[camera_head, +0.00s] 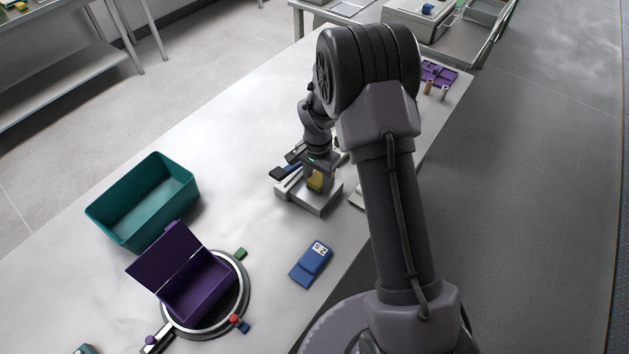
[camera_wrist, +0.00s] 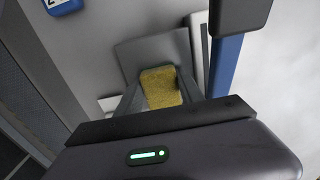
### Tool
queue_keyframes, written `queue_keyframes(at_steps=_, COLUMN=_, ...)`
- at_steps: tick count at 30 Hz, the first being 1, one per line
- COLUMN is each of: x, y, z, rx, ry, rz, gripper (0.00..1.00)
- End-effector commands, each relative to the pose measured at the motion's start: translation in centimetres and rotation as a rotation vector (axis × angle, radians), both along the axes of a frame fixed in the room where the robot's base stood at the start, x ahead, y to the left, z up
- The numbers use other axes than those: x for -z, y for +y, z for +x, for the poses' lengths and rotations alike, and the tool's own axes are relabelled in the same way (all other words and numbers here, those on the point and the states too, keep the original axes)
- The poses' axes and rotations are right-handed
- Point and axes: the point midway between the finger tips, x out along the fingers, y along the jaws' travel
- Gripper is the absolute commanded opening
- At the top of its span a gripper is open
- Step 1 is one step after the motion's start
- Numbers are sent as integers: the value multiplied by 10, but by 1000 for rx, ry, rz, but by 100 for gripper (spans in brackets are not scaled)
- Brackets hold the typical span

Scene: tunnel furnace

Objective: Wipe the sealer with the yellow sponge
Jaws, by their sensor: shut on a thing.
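The yellow sponge (camera_head: 315,182) is held between the fingers of my gripper (camera_head: 318,178). The sponge also shows in the wrist view (camera_wrist: 161,87), with a finger on each side of it. The sealer (camera_head: 318,201) is a low grey machine with a lever arm and a dark handle at its left. My gripper is over the sealer's grey bed, pointing down. The sealer's flat grey plate shows behind the sponge in the wrist view (camera_wrist: 150,52). I cannot tell whether the sponge touches it.
A teal bin (camera_head: 143,203) stands at the left. A purple open box (camera_head: 190,275) sits on a round ring stand (camera_head: 243,300). A blue device (camera_head: 311,264) lies in front of the sealer. A purple tray (camera_head: 438,74) is at the far end. The table's upper left is clear.

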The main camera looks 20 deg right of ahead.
Motion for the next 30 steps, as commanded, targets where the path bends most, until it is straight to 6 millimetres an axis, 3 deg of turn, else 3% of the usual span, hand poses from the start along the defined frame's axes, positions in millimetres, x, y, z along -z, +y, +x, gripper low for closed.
queue_keyframes(at_steps=1, x=4, y=-1, z=0, rx=0, ry=1, rz=0, gripper=7)
queue_keyframes(at_steps=5, x=-23, y=-3, z=1, rx=-1, ry=-3, rz=0, gripper=7)
queue_keyframes(at_steps=21, x=-71, y=-8, z=1, rx=-5, ry=0, rz=0, gripper=7)
queue_keyframes(at_steps=30, x=-81, y=-9, z=1, rx=-6, ry=0, rz=0, gripper=7)
